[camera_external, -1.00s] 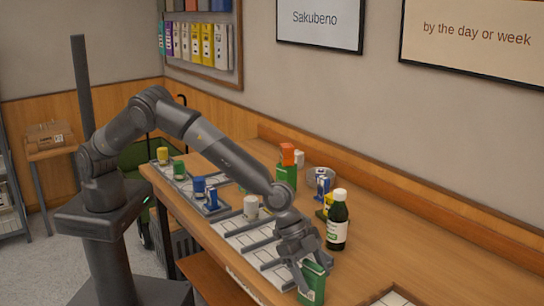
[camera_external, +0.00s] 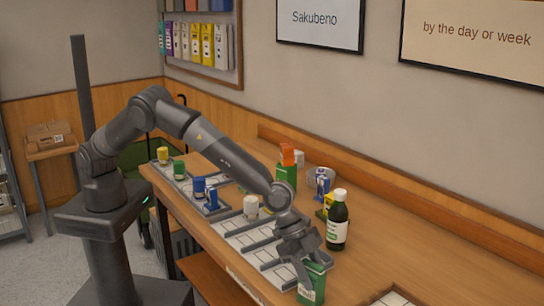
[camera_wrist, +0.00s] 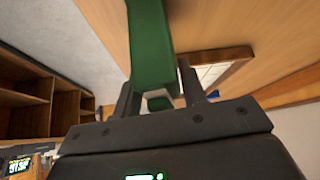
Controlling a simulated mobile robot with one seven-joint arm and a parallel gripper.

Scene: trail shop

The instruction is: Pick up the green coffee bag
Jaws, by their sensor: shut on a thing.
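The green coffee bag (camera_external: 312,285) has a white label and stands near the front edge of the wooden counter, at the bottom of the external view. My gripper (camera_external: 308,266) reaches down over it, with its fingers shut on the bag's upper part. In the wrist view the green bag (camera_wrist: 152,45) extends away from between the two fingers of my gripper (camera_wrist: 159,96). I cannot tell whether its base touches the counter.
A dark bottle (camera_external: 338,222) stands just behind the gripper. A white-marked grid tray (camera_external: 240,232) lies to the left, with a white jar (camera_external: 250,207) by it. A green item (camera_external: 286,176) with an orange one above it stands farther back. The counter at right is mostly clear.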

